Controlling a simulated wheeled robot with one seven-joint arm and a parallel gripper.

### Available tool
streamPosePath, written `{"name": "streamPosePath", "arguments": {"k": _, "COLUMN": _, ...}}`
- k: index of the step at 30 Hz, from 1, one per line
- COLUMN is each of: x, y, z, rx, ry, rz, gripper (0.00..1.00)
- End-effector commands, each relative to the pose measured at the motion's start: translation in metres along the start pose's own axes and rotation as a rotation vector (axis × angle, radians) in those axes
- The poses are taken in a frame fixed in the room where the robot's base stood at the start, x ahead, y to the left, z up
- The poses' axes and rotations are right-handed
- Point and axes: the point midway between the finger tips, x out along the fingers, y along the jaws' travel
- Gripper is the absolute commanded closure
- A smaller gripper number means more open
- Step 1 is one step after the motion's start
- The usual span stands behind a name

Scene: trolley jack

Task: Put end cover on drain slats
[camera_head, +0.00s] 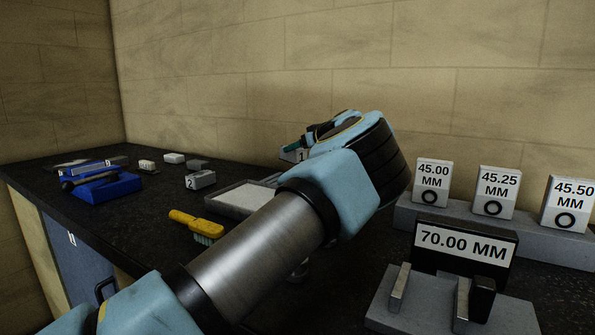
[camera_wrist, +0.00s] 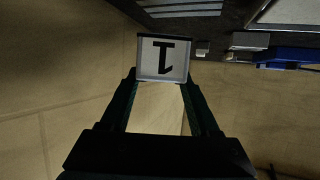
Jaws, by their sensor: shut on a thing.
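My gripper (camera_wrist: 160,82) is shut on a small pale piece marked 1 (camera_wrist: 161,58), which may be the end cover. Its white face with a dark rim shows between the fingertips in the wrist view, with the number upside down. In the head view my wrist hides most of the gripper. Only a green finger and part of the piece marked 1 (camera_head: 301,155) show, in front of the back wall. A slatted grey panel (camera_wrist: 185,8) shows at the top of the wrist view and may be the drain slats. I cannot identify it surely in the head view.
A shallow grey tray (camera_head: 268,183) lies beside my arm, with a yellow-handled brush (camera_head: 197,224) in front. A block marked 2 (camera_head: 201,180) and a blue holder (camera_head: 105,190) stand left. Gauge blocks (camera_head: 493,193) and a 70.00 MM stand (camera_head: 464,247) are right.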

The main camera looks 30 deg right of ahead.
Motion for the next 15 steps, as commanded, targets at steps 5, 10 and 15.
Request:
{"name": "streamPosePath", "arguments": {"k": 5, "x": 0.009, "y": 0.000, "z": 0.020, "rx": 0.003, "ry": 0.005, "rz": 0.000, "gripper": 1.00}}
{"name": "streamPosePath", "arguments": {"k": 10, "x": 0.013, "y": 0.000, "z": 0.030, "rx": 0.001, "ry": 0.004, "rz": 0.001, "gripper": 1.00}}
{"name": "streamPosePath", "arguments": {"k": 15, "x": 0.021, "y": 0.000, "z": 0.050, "rx": 0.003, "ry": 0.004, "rz": 0.000, "gripper": 1.00}}
